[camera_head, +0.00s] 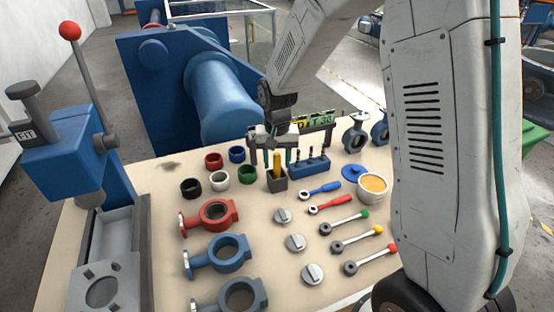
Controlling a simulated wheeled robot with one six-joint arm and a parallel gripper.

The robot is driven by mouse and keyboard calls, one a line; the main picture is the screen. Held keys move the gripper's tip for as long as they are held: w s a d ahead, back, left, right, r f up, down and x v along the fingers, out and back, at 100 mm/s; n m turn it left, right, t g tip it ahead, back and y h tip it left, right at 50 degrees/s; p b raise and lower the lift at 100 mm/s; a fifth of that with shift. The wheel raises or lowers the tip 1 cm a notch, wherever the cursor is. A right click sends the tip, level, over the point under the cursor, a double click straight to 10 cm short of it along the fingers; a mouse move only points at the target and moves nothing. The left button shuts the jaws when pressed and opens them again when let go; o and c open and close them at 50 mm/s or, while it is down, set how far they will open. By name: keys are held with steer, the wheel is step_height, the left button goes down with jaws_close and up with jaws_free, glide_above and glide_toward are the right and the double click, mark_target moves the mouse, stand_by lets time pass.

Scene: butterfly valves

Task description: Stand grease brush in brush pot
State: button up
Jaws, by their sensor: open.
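A yellow-handled brush (277,162) stands upright at the dark square brush pot (278,184), its lower end seemingly inside it; the bristles are hidden. My gripper (276,156) is above the pot, pointing down and open, with its fingers to either side of the yellow handle. I cannot tell whether a finger touches the handle. A cream tub of orange grease (373,184) stands to the right, with a blue lid (353,172) lying behind its left side.
A blue rack (309,168) with dark upright pins stands just right of the pot. Coloured rings (219,180) lie to the left. Valve bodies (209,214), grey discs (295,242) and several handled tools (356,240) fill the front. A blue press (65,155) stands at left.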

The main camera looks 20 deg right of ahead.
step_height(320, 180, up, 8)
steer(key=shift+f, duration=0.1)
stand_by(0.4)
stand_by(0.7)
steer(key=s+d+r+n, duration=0.1)
steer(key=s+r, duration=0.3)
steer(key=s, duration=0.6)
steer(key=s+d+r+n+t, duration=0.1)
steer(key=s+r, duration=0.3)
steer(key=s, duration=0.6)
steer(key=s+d+r+n, duration=0.1)
steer(key=s+r, duration=0.3)
steer(key=s, duration=0.6)
steer(key=shift+s+r+n, duration=0.25)
steer(key=shift+s+n, duration=0.05)
steer(key=shift+s, duration=0.05)
